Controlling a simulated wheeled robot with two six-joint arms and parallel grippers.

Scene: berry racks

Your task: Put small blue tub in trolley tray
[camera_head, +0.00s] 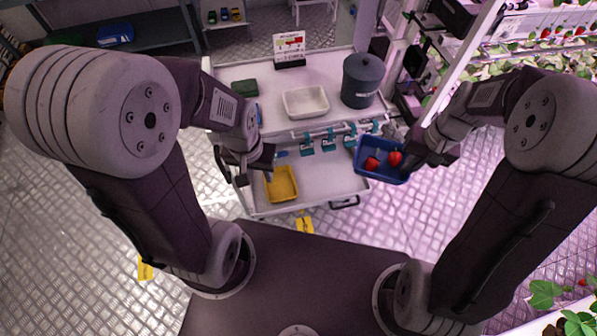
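The small blue tub (372,173) holds red strawberries (395,158). It is in the air at the right front corner of the trolley, slightly tilted. My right gripper (408,150) is at the tub's right edge and seems shut on its rim; the fingertips are partly hidden. The white trolley has an upper top (330,73) and a lower tray surface (325,180). A yellow tub (282,185) lies on the lower tray at the left. My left gripper (258,172) is over the lower tray's left edge, apparently open and empty, beside the yellow tub.
On the trolley top are a white tray (305,103), a grey lidded bin (361,80), a dark green block (244,87) and a sign (289,46). Teal-handled tools (328,143) hang along its front rail. Plant racks (545,60) stand at the right. The lower tray's middle and right are clear.

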